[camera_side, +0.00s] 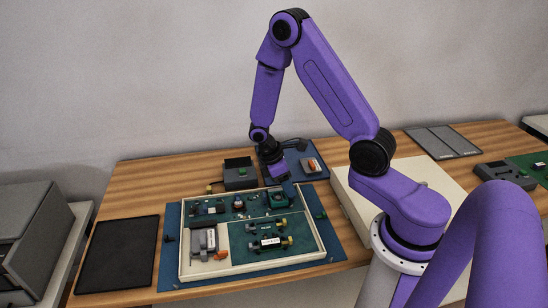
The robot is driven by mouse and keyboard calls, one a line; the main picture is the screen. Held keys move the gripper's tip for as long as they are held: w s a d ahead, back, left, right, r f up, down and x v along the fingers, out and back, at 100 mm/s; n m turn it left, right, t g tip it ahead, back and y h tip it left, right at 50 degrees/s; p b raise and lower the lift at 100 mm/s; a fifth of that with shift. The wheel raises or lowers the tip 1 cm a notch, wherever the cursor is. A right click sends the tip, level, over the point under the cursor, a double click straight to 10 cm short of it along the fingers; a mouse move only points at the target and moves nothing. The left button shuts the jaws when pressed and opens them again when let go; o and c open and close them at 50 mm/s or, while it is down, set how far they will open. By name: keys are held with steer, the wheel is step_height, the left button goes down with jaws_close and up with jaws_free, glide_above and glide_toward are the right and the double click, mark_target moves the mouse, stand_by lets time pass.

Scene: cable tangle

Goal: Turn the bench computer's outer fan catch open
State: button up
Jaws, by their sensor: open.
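The bench computer appears to be the open cream-rimmed tray (183,262) with green boards inside, lying on a blue mat. A dark square block (279,198) on its far right part may be the fan, but it is small. I cannot make out the outer fan catch or its position. A grey block (203,242) with a white label and an orange piece (220,256) beside it sit in the tray's near left corner. My gripper (284,180) points down just beyond the tray's far edge, above and apart from the dark block. It is open, with no object visible in it.
A dark grey box (240,174) with a green button stands just left of my gripper. A blue mat (318,173) with a small labelled part lies behind it to the right. A black pad (117,257) lies at left. Bare wood (160,188) shows at the back left.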

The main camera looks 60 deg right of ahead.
steer(key=v, duration=1.6)
steer(key=s+a+r+n+t+y, duration=0.1)
steer(key=s+a+r+n+t, duration=0.1)
steer(key=s+a, duration=0.55)
steer(key=s+a+r+n+t+y, duration=0.1)
steer(key=s+a+y, duration=0.1)
steer(key=s, duration=1.4)
steer(key=shift+a+y, duration=0.4)
steer(key=shift+a, duration=0.25)
